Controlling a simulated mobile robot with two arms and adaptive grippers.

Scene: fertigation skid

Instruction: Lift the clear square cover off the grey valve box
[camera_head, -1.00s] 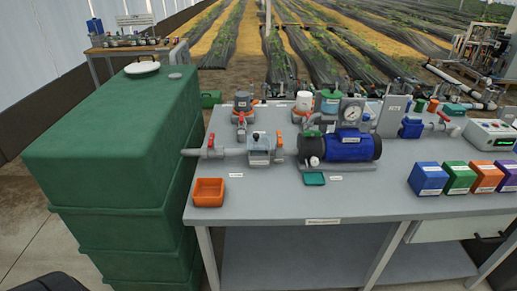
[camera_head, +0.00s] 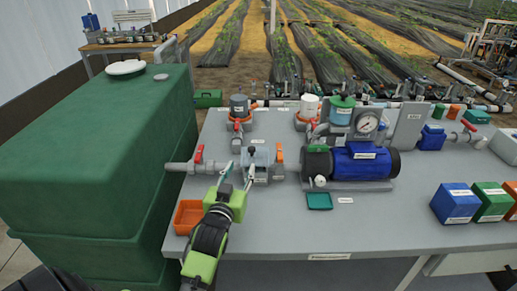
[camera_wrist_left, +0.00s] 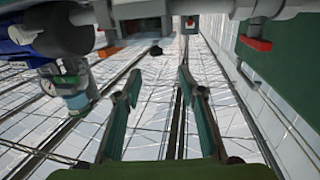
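The grey valve box (camera_head: 262,172) stands in the pipe line on the bench, with a clear square cover (camera_head: 262,154) on its top. My left gripper (camera_head: 240,172) reaches in from the front, at the box's front left side. Its two fingers are apart with nothing between them, and they hide part of the box's left side. In the left wrist view the open fingers (camera_wrist_left: 158,85) point towards a grey body at the top edge, probably the box; the cover cannot be made out there. I cannot tell whether a fingertip touches the box. My right gripper is not in view.
A red-handled valve (camera_head: 198,155) is left of the box and an orange-handled one (camera_head: 279,155) right of it. The blue pump (camera_head: 362,160) stands further right. An orange tray (camera_head: 187,217) is beside my left arm. The front middle of the bench (camera_head: 300,230) is clear.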

